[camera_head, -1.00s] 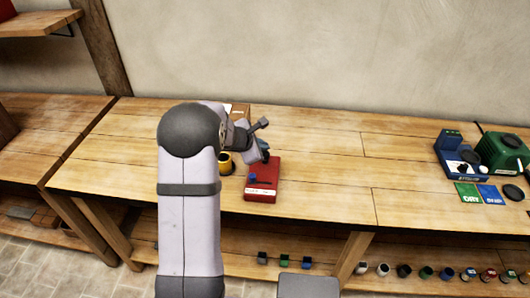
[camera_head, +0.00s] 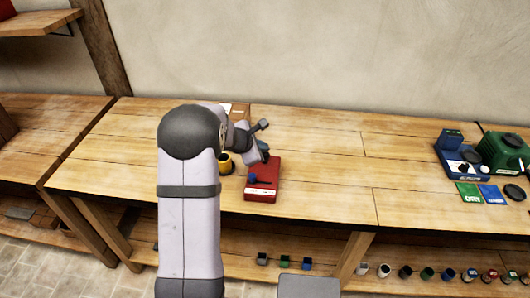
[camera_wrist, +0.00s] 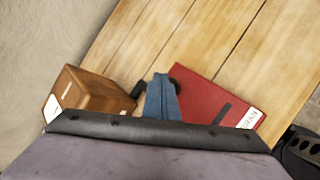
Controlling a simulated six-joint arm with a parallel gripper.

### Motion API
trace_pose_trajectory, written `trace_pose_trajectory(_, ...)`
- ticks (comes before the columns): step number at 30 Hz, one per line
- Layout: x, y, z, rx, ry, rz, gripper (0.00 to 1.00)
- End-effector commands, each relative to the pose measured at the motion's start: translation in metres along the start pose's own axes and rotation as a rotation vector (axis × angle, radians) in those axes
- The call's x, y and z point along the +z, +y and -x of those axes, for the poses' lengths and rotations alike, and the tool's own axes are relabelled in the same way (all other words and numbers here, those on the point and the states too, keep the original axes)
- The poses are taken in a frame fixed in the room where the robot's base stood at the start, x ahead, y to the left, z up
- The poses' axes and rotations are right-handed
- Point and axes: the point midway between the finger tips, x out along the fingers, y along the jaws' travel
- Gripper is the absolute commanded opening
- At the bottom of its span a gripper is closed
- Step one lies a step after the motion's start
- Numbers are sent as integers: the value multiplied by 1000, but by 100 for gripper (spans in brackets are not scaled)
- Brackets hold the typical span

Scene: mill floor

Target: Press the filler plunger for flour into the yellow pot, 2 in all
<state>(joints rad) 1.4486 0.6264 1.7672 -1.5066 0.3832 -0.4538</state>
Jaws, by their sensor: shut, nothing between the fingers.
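The yellow pot (camera_head: 225,163) stands just left of the box, partly hidden by my arm. I cannot tell whether the fingers touch the box or plunger.
A brown box (camera_wrist: 95,90) stands near the wall behind my arm. At the right are a blue device (camera_head: 460,160), a green machine (camera_head: 503,152) and green and blue cards (camera_head: 469,193). Several small containers line the lower shelf. The bench middle is clear.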

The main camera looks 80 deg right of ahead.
Motion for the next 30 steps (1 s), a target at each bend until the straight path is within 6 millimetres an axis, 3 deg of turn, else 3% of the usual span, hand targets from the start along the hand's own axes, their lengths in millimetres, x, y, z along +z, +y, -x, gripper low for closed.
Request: trace_pose_trajectory(30,-7,-7,-8,-3,3,0,0)
